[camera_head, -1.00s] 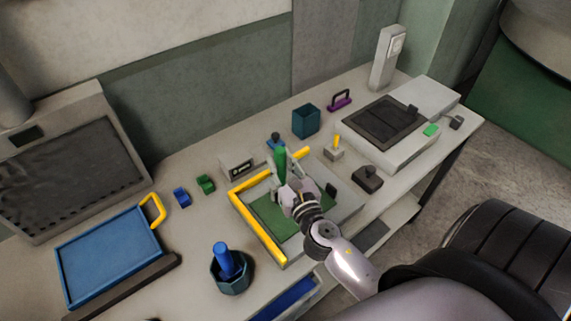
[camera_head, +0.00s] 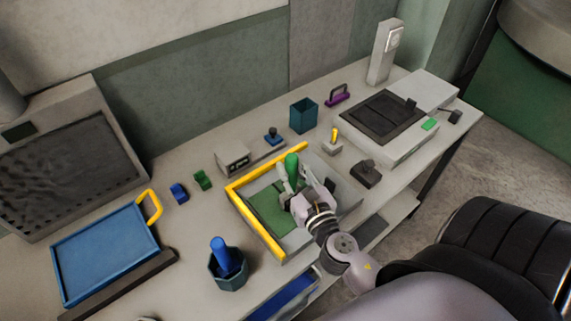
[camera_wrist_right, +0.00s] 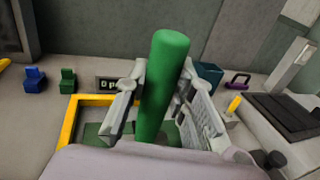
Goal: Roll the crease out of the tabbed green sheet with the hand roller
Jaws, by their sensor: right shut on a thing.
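The green sheet (camera_head: 268,212) lies flat on a grey plate with a yellow L-shaped edge (camera_head: 258,235). I cannot make out its crease or its tab. My right gripper (camera_head: 291,183) is shut on an upright green handle (camera_head: 291,165) over the right part of the sheet. The green handle also stands between the fingers in the right wrist view (camera_wrist_right: 163,85). Its lower end is hidden by the gripper, so I cannot tell whether a roller touches the sheet. My left gripper is in no view.
A blue tray (camera_head: 60,262) and a dark pot (camera_head: 228,283) with a blue handle stand left of the plate. A small display box (camera_head: 233,160), a teal cup (camera_head: 303,117) and a yellow-levered switch (camera_head: 333,147) stand behind it. A dark-topped machine (camera_head: 380,118) is at right.

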